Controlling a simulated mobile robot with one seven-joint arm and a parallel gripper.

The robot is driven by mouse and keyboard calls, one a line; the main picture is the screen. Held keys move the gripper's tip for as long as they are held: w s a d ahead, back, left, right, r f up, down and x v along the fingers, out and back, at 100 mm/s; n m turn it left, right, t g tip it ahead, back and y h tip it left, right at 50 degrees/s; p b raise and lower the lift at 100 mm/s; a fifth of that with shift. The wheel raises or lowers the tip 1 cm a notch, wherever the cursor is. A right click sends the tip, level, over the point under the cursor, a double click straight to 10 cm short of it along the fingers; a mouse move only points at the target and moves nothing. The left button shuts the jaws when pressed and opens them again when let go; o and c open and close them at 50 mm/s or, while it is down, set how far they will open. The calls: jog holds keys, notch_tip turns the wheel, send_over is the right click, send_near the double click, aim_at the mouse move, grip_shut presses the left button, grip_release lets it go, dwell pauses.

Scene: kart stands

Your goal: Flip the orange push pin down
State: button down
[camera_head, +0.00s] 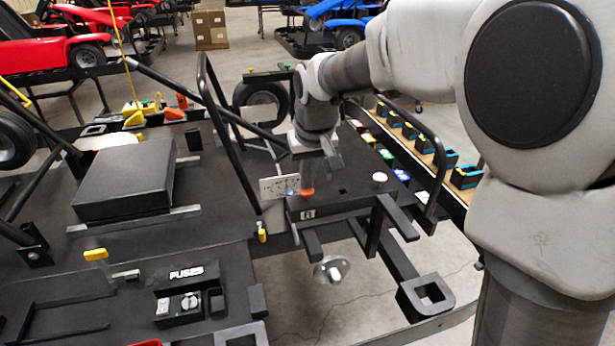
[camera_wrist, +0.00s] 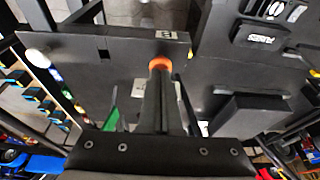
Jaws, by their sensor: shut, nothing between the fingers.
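The orange push pin (camera_head: 307,192) shows at the front left of the black box (camera_head: 345,200), beside a small white label. In the wrist view the orange push pin (camera_wrist: 161,60) is a rounded orange patch just past the fingertips, partly hidden by them. My gripper (camera_head: 309,176) is shut and empty, pointing down over the pin. In the wrist view its fingertips (camera_wrist: 159,70) overlap the pin's near side. I cannot tell whether they touch it, or whether the pin is up or down.
A white plate (camera_head: 280,187) stands just left of the pin. Black tube frames rise on both sides of the box. A white knob (camera_head: 380,177) sits at the box's right. A fuse box (camera_head: 190,290) and a yellow-handled lever (camera_head: 96,254) lie on the deck at left.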

notch_tip(320, 180, down, 2)
jog(key=shift+f+b, duration=0.1)
jog(key=shift+b, duration=0.5)
jog(key=shift+s+f, duration=0.25)
jog(key=shift+f, duration=0.05)
jog(key=shift+r+p, duration=0.3)
jog(key=shift+r, duration=0.15)
jog(key=r+p, duration=0.1)
jog(key=r, duration=0.1)
jog(key=r+p, duration=0.2)
jog(key=shift+w+r, duration=0.2)
jog(key=shift+r, duration=0.05)
jog(key=v, duration=0.9)
jog(key=shift+r, duration=0.45)
jog(key=shift+s, duration=0.15)
